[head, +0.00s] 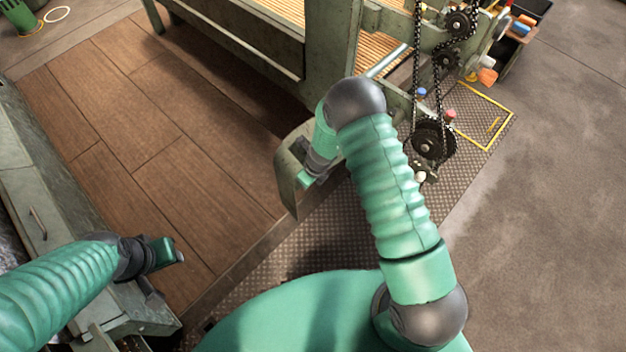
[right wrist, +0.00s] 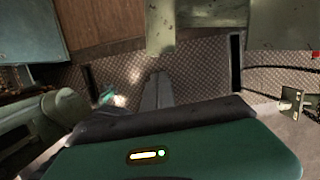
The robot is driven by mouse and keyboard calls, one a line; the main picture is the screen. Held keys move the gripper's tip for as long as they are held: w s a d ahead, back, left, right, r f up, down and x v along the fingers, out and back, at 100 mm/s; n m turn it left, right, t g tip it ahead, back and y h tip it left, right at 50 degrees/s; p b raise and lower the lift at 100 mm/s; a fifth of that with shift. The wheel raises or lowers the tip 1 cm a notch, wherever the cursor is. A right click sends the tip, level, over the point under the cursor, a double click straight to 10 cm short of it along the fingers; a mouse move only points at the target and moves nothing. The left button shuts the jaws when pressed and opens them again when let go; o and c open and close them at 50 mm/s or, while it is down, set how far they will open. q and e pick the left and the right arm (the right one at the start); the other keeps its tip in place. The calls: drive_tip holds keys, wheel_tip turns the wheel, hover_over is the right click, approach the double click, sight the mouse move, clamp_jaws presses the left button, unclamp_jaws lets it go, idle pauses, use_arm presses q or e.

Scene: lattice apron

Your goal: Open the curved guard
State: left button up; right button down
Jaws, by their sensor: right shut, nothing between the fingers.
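The curved guard (head: 287,180) is a grey-green bent metal plate. In the head view it hangs at the near corner of the machine frame, beside the chain drive. My right gripper (head: 306,180) is close against the guard's right side in that view; I cannot tell whether they touch. In the right wrist view my right gripper (right wrist: 157,88) points away from the camera, shut with nothing between its fingers. My left gripper (head: 178,257) is at the lower left, away from the guard, and its finger opening is too small to make out.
The machine frame (head: 335,45) stands at the top, with a chain and sprockets (head: 433,139) right of my right arm. A grey-green bench (head: 38,190) lines the left edge. The brown floor panels (head: 150,150) are clear. A yellow outline (head: 487,148) marks the plate floor.

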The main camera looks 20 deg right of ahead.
drive_tip(key=shift+r, duration=0.1)
drive_tip(key=p+v, duration=0.3)
drive_tip(key=v, duration=1.4)
drive_tip(key=s+a+r+n, duration=0.1)
drive_tip(key=s+r+n, duration=0.4)
drive_tip(key=n, duration=1)
drive_tip(key=s+a+r+n+h, duration=0.1)
drive_tip(key=s+r+n, duration=0.4)
drive_tip(key=n, duration=1.1)
drive_tip(key=s, duration=0.3)
drive_tip(key=shift+s+a+r, duration=0.2)
drive_tip(key=shift+a+r, duration=0.05)
drive_tip(key=shift+r, duration=0.1)
drive_tip(key=shift+d, duration=0.1)
